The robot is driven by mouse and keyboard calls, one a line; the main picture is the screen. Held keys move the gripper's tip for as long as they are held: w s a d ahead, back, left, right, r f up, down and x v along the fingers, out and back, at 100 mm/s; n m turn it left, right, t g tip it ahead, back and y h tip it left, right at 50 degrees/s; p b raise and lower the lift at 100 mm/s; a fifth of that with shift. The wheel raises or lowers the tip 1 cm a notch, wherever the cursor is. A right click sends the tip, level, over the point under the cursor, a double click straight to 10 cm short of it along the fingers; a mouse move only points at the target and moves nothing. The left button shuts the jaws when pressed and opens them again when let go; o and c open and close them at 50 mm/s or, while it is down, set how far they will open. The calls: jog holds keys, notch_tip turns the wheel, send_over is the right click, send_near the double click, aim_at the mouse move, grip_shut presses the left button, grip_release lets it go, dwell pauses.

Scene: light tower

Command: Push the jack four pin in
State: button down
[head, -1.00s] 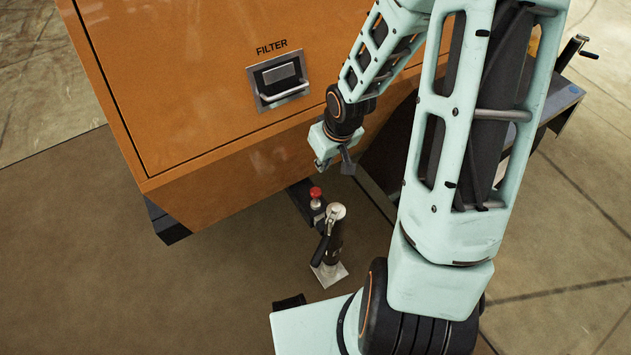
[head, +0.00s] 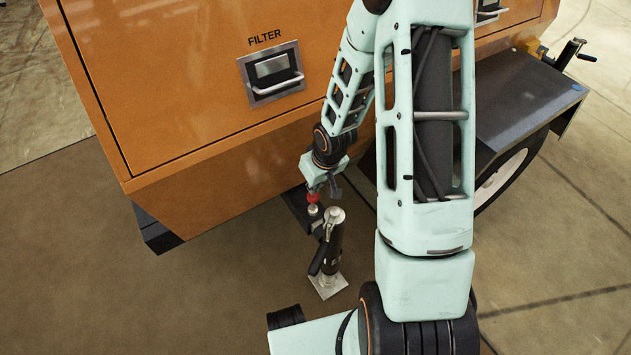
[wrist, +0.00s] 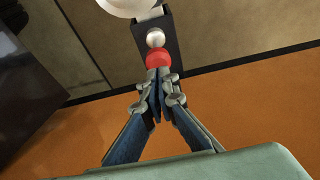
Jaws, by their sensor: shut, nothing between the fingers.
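The jack four pin has a red knob (head: 312,196) with a silver ball-like part (head: 313,210) beside it. It sits on a dark bracket (head: 296,208) at the lower edge of the orange cabinet. In the wrist view the red knob (wrist: 158,60) lies right at my fingertips, with the silver part (wrist: 155,38) beyond. My gripper (wrist: 160,82) is shut with nothing between its fingers. Its tips are at or very near the knob; I cannot tell whether they touch. In the head view my gripper (head: 325,186) partly hides the knob. The jack (head: 330,250) stands upright beside the bracket on a square foot.
The orange cabinet (head: 190,110) with a FILTER latch (head: 272,73) fills the back left. A dark fender (head: 520,100) over a wheel (head: 505,175) and a crank (head: 572,52) are at right. Concrete floor (head: 180,300) is open at the front left.

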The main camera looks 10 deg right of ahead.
aim_at(314, 196)
jog(key=shift+f, duration=0.65)
jog(key=shift+f+b, duration=1.3)
jog(key=shift+f, duration=0.25)
jog(key=shift+r, duration=0.1)
jog(key=shift+w+r+p, duration=0.1)
jog(key=shift+r+p, duration=0.4)
notch_tip(314, 196, up, 4)
jog(key=p, duration=0.3)
jog(key=p+v, duration=0.3)
jog(key=v, duration=0.6)
jog(key=shift+s, duration=0.3)
